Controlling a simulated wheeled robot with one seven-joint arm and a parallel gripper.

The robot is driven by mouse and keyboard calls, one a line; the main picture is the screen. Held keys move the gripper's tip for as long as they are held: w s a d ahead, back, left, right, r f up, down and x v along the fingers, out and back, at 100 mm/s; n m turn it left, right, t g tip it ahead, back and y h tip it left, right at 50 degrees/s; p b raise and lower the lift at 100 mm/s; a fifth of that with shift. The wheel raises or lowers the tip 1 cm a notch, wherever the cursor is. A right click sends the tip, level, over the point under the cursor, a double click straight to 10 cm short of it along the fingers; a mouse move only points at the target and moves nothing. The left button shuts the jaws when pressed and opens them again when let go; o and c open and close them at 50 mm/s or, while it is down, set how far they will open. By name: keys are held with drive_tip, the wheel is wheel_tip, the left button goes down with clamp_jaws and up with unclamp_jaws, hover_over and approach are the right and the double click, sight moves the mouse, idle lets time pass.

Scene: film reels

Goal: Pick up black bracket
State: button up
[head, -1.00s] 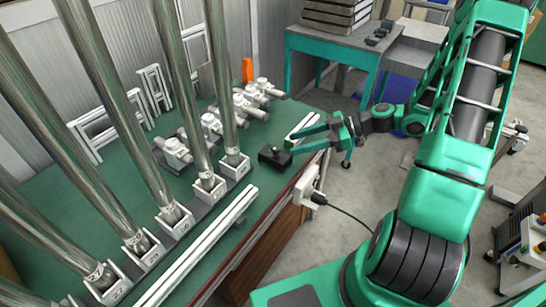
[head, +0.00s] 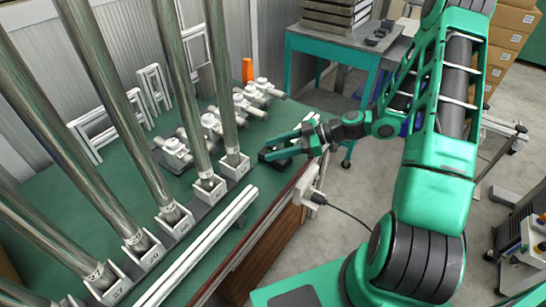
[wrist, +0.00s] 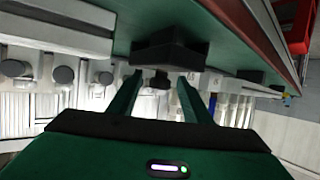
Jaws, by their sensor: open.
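The black bracket (head: 284,164) lies on the green tabletop near its right edge, partly hidden by my gripper in the head view. In the wrist view the black bracket (wrist: 170,52) shows whole, as a dark block with a small knob, just beyond the fingertips. My gripper (head: 267,150) is open and low over the table at the bracket. In the wrist view the fingers of my gripper (wrist: 160,82) point toward the bracket, one on each side of the knob. I cannot tell whether they touch it.
Tall steel tubes stand in white numbered brackets (head: 208,188) left of my gripper. Several white fittings (head: 212,124) sit behind, with an orange piece (head: 247,71) at the back. A white rail (head: 205,245) lies along the front. A teal side table (head: 340,50) stands beyond.

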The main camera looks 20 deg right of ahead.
clamp_jaws()
drive_tip(key=shift+r, duration=0.15)
